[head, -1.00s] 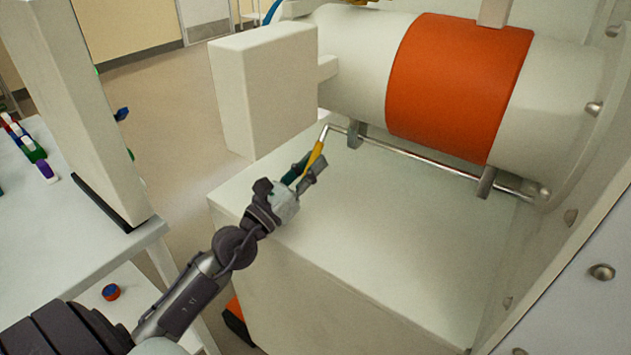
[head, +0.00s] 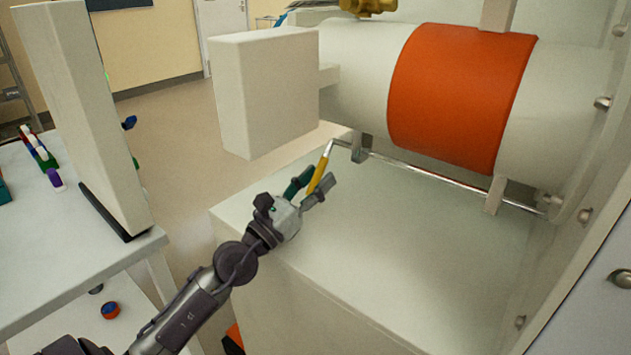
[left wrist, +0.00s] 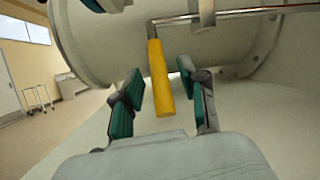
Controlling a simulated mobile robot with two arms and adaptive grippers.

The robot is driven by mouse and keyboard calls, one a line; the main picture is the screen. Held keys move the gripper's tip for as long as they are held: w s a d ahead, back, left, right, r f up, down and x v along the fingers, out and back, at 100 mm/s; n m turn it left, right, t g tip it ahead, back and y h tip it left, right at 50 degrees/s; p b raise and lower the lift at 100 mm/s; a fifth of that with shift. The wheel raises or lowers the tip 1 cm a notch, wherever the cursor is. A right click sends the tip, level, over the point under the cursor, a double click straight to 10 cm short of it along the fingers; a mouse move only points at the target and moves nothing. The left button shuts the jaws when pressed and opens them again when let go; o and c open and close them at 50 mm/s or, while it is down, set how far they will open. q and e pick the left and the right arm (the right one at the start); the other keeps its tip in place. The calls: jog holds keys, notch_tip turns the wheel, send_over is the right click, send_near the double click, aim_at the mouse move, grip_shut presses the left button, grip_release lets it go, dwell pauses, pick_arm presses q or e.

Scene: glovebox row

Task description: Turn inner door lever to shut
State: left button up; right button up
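The inner door lever is a thin metal rod (head: 440,177) running under the white cylindrical chamber, with a yellow handle (head: 324,166) at its left end. The handle hangs slanted down from the bent rod. My left gripper (head: 320,176) is open around the handle's lower part. In the left wrist view the yellow handle (left wrist: 159,80) hangs between the two green-padded fingers, with a gap visible on each side. My right gripper is not in view.
The white chamber (head: 358,75) with an orange band (head: 455,95) lies above the lever. A white block-shaped door (head: 265,95) stands at its left end. A pale box surface (head: 400,265) lies below. A bench (head: 75,235) stands at left.

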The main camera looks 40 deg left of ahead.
pick_arm(q)
jog(key=shift+s+f, duration=0.35)
jog(key=shift+s, duration=0.2)
jog(key=v, duration=1)
jog(key=shift+s+a, duration=0.15)
jog(key=shift+s, duration=0.2)
jog(key=shift+f, duration=0.1)
